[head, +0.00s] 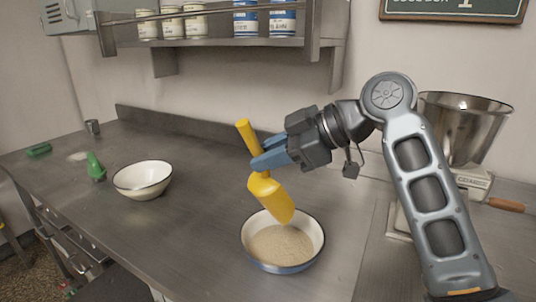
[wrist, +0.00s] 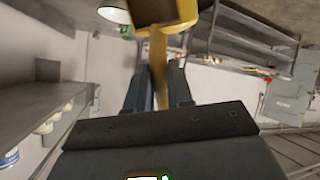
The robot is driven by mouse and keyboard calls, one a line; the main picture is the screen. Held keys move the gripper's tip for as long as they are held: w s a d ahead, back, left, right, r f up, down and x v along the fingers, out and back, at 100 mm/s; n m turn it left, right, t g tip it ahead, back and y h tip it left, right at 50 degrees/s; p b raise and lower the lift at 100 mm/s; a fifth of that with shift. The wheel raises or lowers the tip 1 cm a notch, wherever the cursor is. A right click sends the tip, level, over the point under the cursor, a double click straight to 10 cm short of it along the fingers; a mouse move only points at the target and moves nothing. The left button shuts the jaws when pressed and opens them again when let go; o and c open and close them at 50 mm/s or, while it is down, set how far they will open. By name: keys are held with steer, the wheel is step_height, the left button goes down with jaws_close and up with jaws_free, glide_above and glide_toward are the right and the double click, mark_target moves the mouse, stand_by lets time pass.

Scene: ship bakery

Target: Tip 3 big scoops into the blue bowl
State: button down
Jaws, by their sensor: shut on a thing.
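My gripper (head: 266,158) is shut on the handle of a yellow scoop (head: 270,196). The scoop is tilted, its mouth pointing down over the blue bowl (head: 281,268). The bowl stands on the steel counter, blue outside with a pale inside and dark rim, and holds a beige grainy heap (head: 281,245). The scoop's tip is just above or at the heap; I cannot tell if it touches. In the wrist view the yellow scoop (wrist: 160,12) shows at the top, its handle running down between the blue fingers.
A white bowl (head: 142,181) stands left on the counter (head: 200,215), with a green bottle-like item (head: 95,167) beside it. A scale with a metal pan (head: 465,125) stands at right behind my arm. A shelf with tins (head: 245,20) hangs above. Counter between the bowls is clear.

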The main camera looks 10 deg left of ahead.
steer(key=shift+r, duration=0.1)
steer(key=shift+r+p, duration=0.85)
steer(key=shift+r, duration=0.6)
steer(key=n+t+h+b, duration=0.1)
steer(key=r+n+t+h, duration=0.1)
steer(key=h, duration=0.1)
steer(key=shift+t+b, duration=0.3)
steer(key=shift+b, duration=0.05)
steer(key=shift+r+h, duration=0.1)
steer(key=shift+h, duration=0.2)
steer(key=shift+n, duration=0.3)
steer(key=n+t+h+b, duration=0.1)
steer(key=r+n+t+h, duration=0.1)
steer(key=t+h, duration=0.1)
steer(key=shift+r+t+b, duration=0.1)
steer(key=shift+t+b, duration=0.2)
steer(key=shift+b, duration=0.05)
